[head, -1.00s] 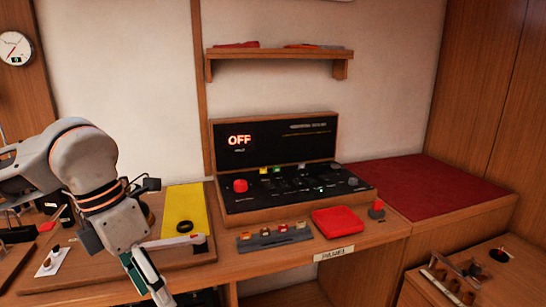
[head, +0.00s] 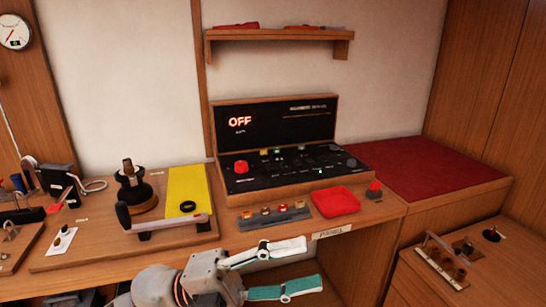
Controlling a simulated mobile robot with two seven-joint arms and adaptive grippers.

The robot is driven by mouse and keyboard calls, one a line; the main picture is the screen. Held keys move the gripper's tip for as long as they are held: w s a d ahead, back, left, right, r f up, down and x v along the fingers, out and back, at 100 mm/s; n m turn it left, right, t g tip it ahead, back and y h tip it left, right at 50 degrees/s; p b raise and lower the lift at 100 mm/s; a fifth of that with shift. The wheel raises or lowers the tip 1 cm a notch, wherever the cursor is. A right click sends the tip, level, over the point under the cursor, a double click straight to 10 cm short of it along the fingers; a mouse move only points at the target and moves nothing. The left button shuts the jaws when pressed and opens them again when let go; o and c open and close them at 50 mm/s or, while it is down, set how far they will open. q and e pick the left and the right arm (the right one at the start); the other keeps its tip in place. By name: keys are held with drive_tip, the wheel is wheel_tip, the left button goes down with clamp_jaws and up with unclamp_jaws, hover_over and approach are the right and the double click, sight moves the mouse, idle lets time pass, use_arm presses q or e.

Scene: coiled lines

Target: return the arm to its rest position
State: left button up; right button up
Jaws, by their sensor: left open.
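My left gripper (head: 302,268) is low in the head view, in front of the desk edge. Its two fingers are spread apart and point right, with nothing between them. My left arm comes in from the bottom left and lies below the desk top in the picture. My right gripper is out of view.
A control panel (head: 284,205) with a lit OFF display stands on the desk. In front are a row of small coloured pieces (head: 266,211) and a red tray (head: 337,201). A black winch (head: 130,188) and yellow mat (head: 200,180) are left. A red-topped bench (head: 430,168) is right.

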use_arm(q)
drive_tip(key=w+a+f+n+t+y, duration=0.55)
drive_tip(key=f+n+t, duration=0.35)
drive_tip(key=n, duration=0.3)
drive_tip(key=w+a+f+n+t+y, duration=0.4)
drive_tip(key=a+f+n+t+y, duration=0.25)
drive_tip(key=f+n+t, duration=0.45)
drive_tip(key=s+a+f+n+g+y, duration=0.2)
drive_tip(key=s+a+f+n+g, duration=0.1)
drive_tip(key=f, duration=0.5)
drive_tip(key=s+a+f+n+g+y+p, duration=0.1)
drive_tip(key=s+a+f+n+g+y, duration=0.2)
drive_tip(key=s+f, duration=0.5)
drive_tip(key=s+a+f+n+g+y, duration=0.2)
drive_tip(key=s+a+f, duration=0.3)
drive_tip(key=f, duration=0.4)
drive_tip(key=shift+s+a+n+g, duration=0.35)
drive_tip(key=shift+n+g, duration=0.05)
